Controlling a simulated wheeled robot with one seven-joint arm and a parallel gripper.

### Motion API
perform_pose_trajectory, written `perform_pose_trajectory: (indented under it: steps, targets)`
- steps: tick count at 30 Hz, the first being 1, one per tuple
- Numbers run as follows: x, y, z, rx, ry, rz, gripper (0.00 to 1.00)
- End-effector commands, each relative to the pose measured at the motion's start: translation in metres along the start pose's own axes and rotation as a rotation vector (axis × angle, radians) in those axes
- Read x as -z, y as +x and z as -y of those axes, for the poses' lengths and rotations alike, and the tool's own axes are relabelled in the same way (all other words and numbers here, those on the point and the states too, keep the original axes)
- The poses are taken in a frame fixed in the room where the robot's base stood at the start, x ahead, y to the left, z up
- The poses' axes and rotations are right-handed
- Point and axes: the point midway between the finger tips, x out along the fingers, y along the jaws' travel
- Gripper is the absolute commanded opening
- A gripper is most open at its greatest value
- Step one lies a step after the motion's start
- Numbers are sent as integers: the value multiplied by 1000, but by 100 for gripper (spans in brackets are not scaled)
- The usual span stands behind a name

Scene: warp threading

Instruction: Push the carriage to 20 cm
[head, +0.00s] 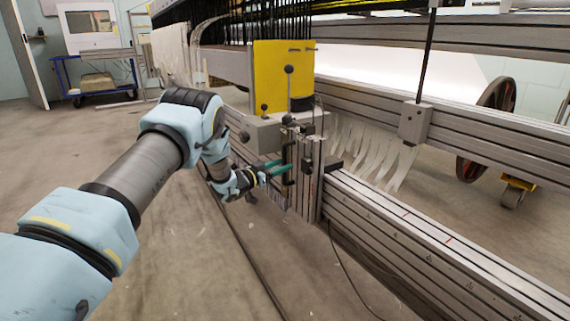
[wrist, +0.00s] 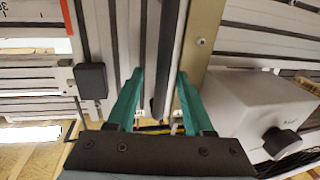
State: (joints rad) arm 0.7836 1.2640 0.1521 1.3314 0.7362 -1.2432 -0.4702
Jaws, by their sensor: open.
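The carriage (head: 283,78) has a yellow block on top of a grey housing, with a grooved vertical plate below, and sits on the long grey rail (head: 420,245). A black upright handle (head: 288,165) is on its near side. My gripper (head: 290,168) has green fingers and is at this handle. In the wrist view my gripper (wrist: 160,74) is open, with one finger on each side of a dark upright bar (wrist: 166,55), which seems to be the handle. Whether a finger touches it, I cannot tell.
The rail bears small marks, some red; its numbers are too small to read. A red-edged scale (wrist: 30,14) shows at the wrist view's upper left. Pale strips (head: 375,150) hang behind the rail. A dark cable (head: 245,245) lies on the floor. Floor to the left is clear.

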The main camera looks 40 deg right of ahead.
Motion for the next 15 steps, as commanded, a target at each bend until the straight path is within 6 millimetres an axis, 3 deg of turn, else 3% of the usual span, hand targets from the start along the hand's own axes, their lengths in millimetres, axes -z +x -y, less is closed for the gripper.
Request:
perform_pose_trajectory:
  steps: [9, 15]
  targets:
    - [3, -63, 0, 1, -3, 1, 52]
    - [1, -84, -1, -1, -2, 0, 52]
